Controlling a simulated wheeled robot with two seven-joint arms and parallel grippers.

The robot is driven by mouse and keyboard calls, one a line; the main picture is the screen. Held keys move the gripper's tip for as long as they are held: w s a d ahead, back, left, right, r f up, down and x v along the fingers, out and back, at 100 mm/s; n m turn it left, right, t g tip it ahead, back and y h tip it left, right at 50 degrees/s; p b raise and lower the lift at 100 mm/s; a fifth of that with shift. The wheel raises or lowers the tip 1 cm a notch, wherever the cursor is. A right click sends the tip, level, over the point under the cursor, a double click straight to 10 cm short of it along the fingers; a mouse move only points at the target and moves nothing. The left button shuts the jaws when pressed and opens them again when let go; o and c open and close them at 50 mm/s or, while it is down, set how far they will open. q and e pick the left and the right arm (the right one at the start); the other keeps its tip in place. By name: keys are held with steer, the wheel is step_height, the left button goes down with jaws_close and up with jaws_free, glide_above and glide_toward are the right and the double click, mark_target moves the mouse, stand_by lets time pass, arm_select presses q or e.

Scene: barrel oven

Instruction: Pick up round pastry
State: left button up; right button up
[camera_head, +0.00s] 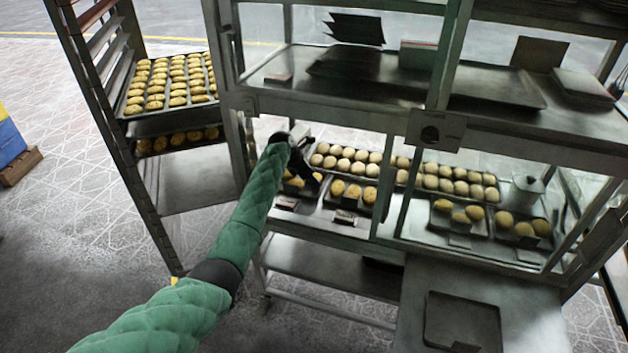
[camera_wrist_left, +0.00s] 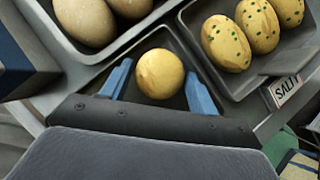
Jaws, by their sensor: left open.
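In the left wrist view a round golden pastry (camera_wrist_left: 160,74) sits on a metal tray, between the two blue fingers of my left gripper (camera_wrist_left: 158,76). The fingers are spread, with a gap visible on each side of the pastry. In the head view my left arm, in a green quilted sleeve, reaches into the glass display case, and the dark gripper (camera_head: 305,168) is over the small trays at its left end. It hides part of the trays there, and I cannot pick out that pastry in the head view. My right gripper is not in view.
Green-speckled pastries (camera_wrist_left: 254,26) lie in a neighbouring tray by a label, and larger buns (camera_wrist_left: 84,18) lie in another. The case's metal posts (camera_head: 388,190) and upper shelf (camera_head: 350,115) surround the arm. A pastry rack (camera_head: 150,200) stands left; an empty tray (camera_head: 462,320) lies front right.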

arm_select(q)
steer(key=c, duration=0.6)
